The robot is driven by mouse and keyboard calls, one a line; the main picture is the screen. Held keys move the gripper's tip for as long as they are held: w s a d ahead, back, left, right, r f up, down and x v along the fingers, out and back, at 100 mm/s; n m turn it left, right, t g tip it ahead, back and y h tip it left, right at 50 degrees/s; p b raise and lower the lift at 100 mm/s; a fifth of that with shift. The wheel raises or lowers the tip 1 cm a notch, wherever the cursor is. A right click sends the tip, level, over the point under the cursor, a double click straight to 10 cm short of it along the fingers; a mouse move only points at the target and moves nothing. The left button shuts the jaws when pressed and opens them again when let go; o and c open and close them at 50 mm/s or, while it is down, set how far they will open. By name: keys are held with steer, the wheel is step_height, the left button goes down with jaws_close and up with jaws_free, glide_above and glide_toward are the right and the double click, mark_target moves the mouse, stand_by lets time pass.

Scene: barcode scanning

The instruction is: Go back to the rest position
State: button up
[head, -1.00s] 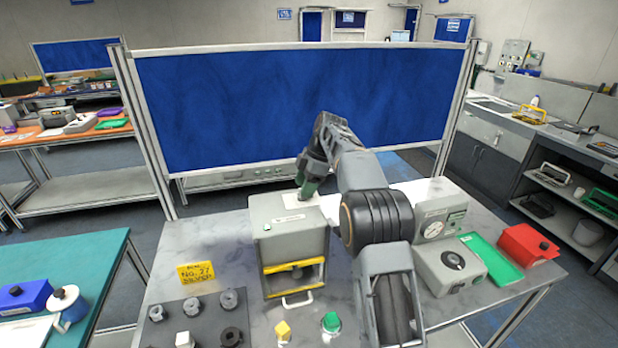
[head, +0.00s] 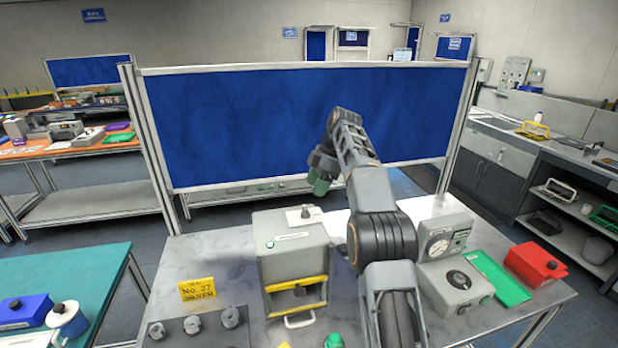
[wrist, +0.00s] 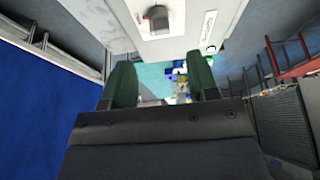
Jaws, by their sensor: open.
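My gripper (head: 319,178) is raised above the back of the grey table (head: 220,262), in front of the blue partition. In the wrist view its two green fingers (wrist: 163,88) stand wide apart with nothing between them. Below it in the head view is a grey box-shaped machine (head: 292,252) with a yellow-edged front opening and a small knob on top. The gripper is clear of the machine's top. A machine top with a knob also shows at the upper edge of the wrist view (wrist: 185,20).
A blue partition (head: 260,120) stands behind the table. On the right are a dial device (head: 442,240), a green tray (head: 498,280) and a red box (head: 535,262). A yellow sign (head: 197,289) and a dark holder (head: 190,330) with several round parts are at front left.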

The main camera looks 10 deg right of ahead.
steer(key=s+a+r+m+t+h+b, duration=0.1)
steer(key=s+a+m+t+h+b, duration=0.15)
steer(key=s+m, duration=0.85)
steer(key=s+f+m+t+h+b, duration=0.1)
steer(key=s+f+m, duration=0.2)
steer(key=s+f, duration=0.3)
steer(key=s+f+m+t+h+b, duration=0.1)
steer(key=s+f+m, duration=0.3)
steer(key=s, duration=1)
step_height(320, 180, down, 3)
steer(key=shift+a, duration=0.25)
steer(key=shift+s, duration=0.1)
